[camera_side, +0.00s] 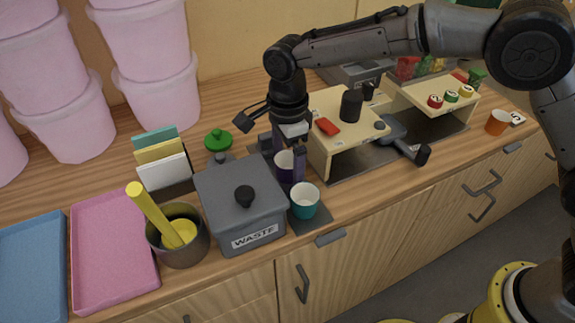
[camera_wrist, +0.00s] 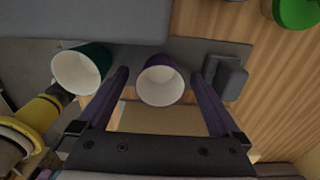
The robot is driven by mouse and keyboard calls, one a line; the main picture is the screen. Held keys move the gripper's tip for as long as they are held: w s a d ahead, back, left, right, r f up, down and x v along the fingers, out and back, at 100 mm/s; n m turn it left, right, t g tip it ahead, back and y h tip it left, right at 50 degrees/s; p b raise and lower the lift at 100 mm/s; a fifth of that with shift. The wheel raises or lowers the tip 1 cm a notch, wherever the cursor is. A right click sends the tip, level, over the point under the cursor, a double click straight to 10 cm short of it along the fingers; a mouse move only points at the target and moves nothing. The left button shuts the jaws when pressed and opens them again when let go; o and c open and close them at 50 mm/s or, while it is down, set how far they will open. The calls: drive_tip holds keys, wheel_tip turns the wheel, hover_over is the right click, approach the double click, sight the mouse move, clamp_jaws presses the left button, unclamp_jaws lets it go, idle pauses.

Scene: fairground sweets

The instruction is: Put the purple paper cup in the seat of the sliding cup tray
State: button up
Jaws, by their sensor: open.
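The purple paper cup (camera_side: 284,168) stands upright near the front of the counter, partly hidden by my gripper. It also shows in the wrist view (camera_wrist: 160,86), with a white inside. My gripper (camera_side: 287,162) points down, open, with its fingers on either side of the purple cup. In the wrist view, gaps show between the cup and both fingers. A teal cup (camera_side: 305,200) stands just in front of the purple one. Both cups are at a dark grey strip (camera_side: 312,222); I cannot tell whether this is the sliding cup tray, and no empty seat is clearly visible.
A grey WASTE bin (camera_side: 240,206) stands close to the left of the cups. A wooden stand (camera_side: 345,118) is close on the right. A grey block (camera_wrist: 226,78) sits beside the purple cup. An orange cup (camera_side: 497,122) is at the far right.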

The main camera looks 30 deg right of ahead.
drive_tip(key=shift+r, duration=0.1)
drive_tip(key=c, duration=1.5)
